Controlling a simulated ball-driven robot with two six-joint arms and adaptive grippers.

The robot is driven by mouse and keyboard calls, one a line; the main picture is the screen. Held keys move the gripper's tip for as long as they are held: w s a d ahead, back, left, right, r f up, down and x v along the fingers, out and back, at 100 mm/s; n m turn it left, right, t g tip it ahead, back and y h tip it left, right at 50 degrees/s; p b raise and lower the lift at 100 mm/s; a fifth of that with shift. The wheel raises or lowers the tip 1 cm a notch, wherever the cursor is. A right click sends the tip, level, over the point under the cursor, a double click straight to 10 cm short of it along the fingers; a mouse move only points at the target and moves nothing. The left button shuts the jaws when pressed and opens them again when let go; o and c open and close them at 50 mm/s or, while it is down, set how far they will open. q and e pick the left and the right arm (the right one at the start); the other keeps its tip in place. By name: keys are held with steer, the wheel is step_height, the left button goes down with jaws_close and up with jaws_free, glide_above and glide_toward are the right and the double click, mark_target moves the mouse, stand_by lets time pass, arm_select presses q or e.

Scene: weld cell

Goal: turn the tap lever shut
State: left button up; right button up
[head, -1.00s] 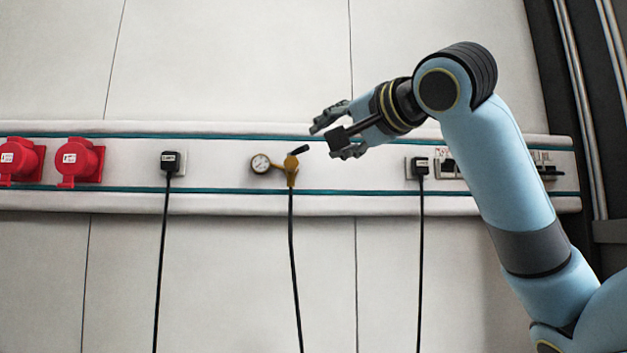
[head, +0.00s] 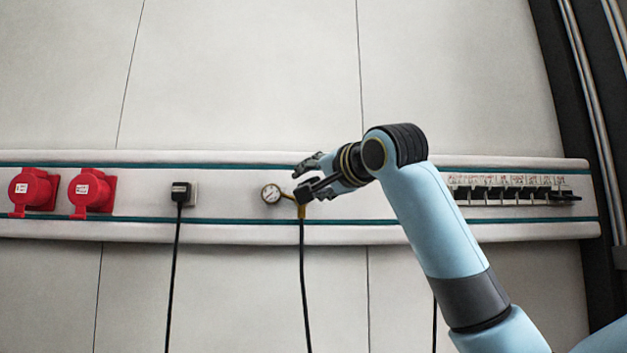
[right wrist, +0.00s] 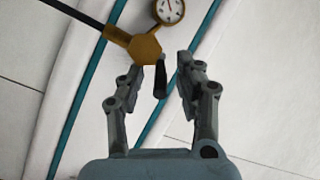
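The brass tap (head: 302,212) sits on the white wall rail, with a round gauge (head: 271,193) at its left. In the right wrist view the tap body (right wrist: 146,49) is just beyond the fingertips. Its black lever (right wrist: 160,80) points back between the two fingers. My right gripper (head: 302,181) is at the tap in the head view and hides most of the lever there. In the right wrist view the right gripper (right wrist: 162,68) is open, with the lever between its fingers and not clamped. My left gripper is not in view.
A black hose (head: 303,290) hangs from the tap. Left along the rail are a black plug (head: 181,193) with a cable and two red sockets (head: 91,191). A row of switches (head: 510,190) is at the right. The wall above is bare.

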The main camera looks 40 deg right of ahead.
jaws_close()
steer(key=shift+d+y, duration=0.15)
steer(key=shift+y, duration=0.15)
steer(key=shift+w+d+r+n+g+y+p, duration=0.2)
steer(key=shift+d+n+g+y, duration=0.55)
steer(key=shift+n+y, duration=1.35)
steer(key=shift+w+d+f+n+g+y+p, duration=0.25)
steer(key=shift+n+g+y, duration=1.1)
steer(key=shift+y, duration=1.35)
steer(key=shift+w+d+r+n+g+y+p, duration=0.3)
steer(key=shift+d+n+g+y, duration=0.45)
steer(key=shift+n+y, duration=1.4)
steer(key=shift+w+a+f+y, duration=0.1)
steer(key=shift+f+y, duration=0.05)
steer(key=shift+y, duration=0.2)
jaws_free()
steer(key=shift+f+g, duration=0.1)
steer(key=shift+g, duration=0.15)
